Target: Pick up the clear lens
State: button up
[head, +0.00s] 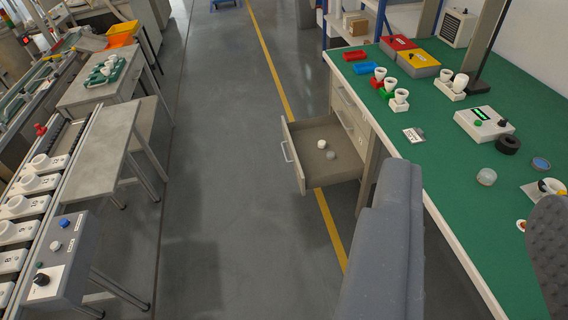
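A clear, colourless lens (487,176), a small round translucent piece, lies on the green bench top (440,170) at the right. A blue lens (541,164) in a dark ring lies to its right. In the open drawer (315,172) are a white round piece (321,144) and a small pale piece (331,155) that may also be a clear lens; it is too small to tell. My gripper (474,195) is open and empty, its two grey fingers wide apart. The clear lens on the bench shows between and beyond the fingertips; the height between them is unclear.
A black ring (507,144) and a white box with a green display (484,123) stand beyond the lens. A white fixture (546,191) is close by the right finger. White cups (390,85) stand farther back. The grey floor (225,190) is clear left of the drawer.

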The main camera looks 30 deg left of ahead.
aim_at(488, 176)
jog(key=u, duration=0.05)
jog(key=k, duration=0.2)
jog(key=u, duration=0.65)
jog(key=i, duration=1.05)
jog(key=z, duration=0.95)
jog(key=i, duration=1.05)
jog(key=u, duration=0.3)
